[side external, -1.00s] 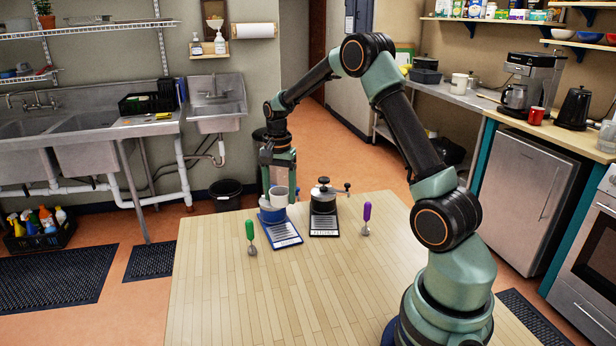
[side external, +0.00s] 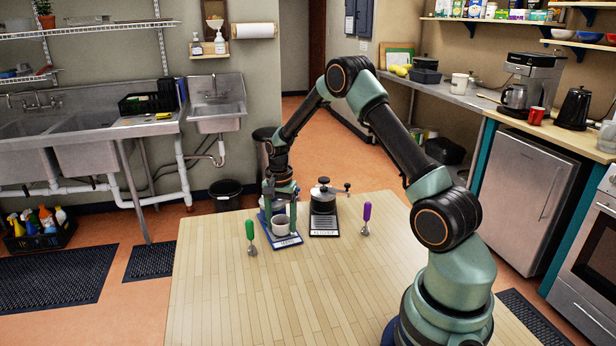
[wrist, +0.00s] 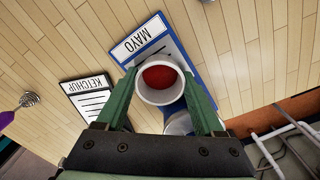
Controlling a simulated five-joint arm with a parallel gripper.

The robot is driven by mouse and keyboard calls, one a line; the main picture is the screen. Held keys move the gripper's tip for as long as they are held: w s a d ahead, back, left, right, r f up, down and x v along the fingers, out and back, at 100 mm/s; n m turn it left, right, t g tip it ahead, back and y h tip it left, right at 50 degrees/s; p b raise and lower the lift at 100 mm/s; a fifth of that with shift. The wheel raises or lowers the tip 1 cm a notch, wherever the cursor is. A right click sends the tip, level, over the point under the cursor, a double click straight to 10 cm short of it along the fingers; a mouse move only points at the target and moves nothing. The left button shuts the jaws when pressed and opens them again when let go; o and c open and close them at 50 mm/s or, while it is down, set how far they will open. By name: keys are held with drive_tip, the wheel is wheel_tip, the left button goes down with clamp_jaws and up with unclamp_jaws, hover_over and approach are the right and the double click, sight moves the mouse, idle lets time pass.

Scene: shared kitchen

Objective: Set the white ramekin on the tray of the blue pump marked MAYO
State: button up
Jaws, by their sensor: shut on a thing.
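The white ramekin (side external: 281,227) is upright between the fingers of my gripper (side external: 280,212). In the wrist view the ramekin (wrist: 141,92) has something red inside, and green fingers press on both sides of it. It is over the tray (side external: 285,244) of the blue pump, low and close to its surface. I cannot tell whether it touches. The tray's label reads MAYO in the wrist view (wrist: 142,38). The blue pump (side external: 263,216) stands behind the ramekin and is mostly hidden by my gripper.
A dark pump (side external: 323,203) with a tray marked KETCHUP (side external: 324,232) stands just right. A green-handled whisk (side external: 250,234) is left of the blue tray, and a purple-handled whisk (side external: 366,215) is right of the dark pump. The table's front (side external: 260,300) is clear.

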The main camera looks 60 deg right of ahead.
drive_tip(key=shift+f, duration=0.1)
drive_tip(key=o, duration=1.4)
drive_tip(key=s+a+r+n+t, duration=0.1)
drive_tip(key=a+r+n, duration=0.15)
drive_tip(key=r, duration=0.65)
drive_tip(key=s+a+r+n, duration=0.1)
drive_tip(key=a+r, duration=0.2)
drive_tip(key=r, duration=0.7)
drive_tip(key=s+a+r+n+t, duration=0.2)
drive_tip(key=s+a+n, duration=0.4)
drive_tip(key=a, duration=0.1)
drive_tip(key=s+a+r+n+t, duration=0.2)
drive_tip(key=s+a+n, duration=0.4)
drive_tip(key=s, duration=0.1)
drive_tip(key=shift+s+a+r+t, duration=0.2)
drive_tip(key=shift+a+r+t, duration=0.1)
drive_tip(key=shift+a, duration=0.05)
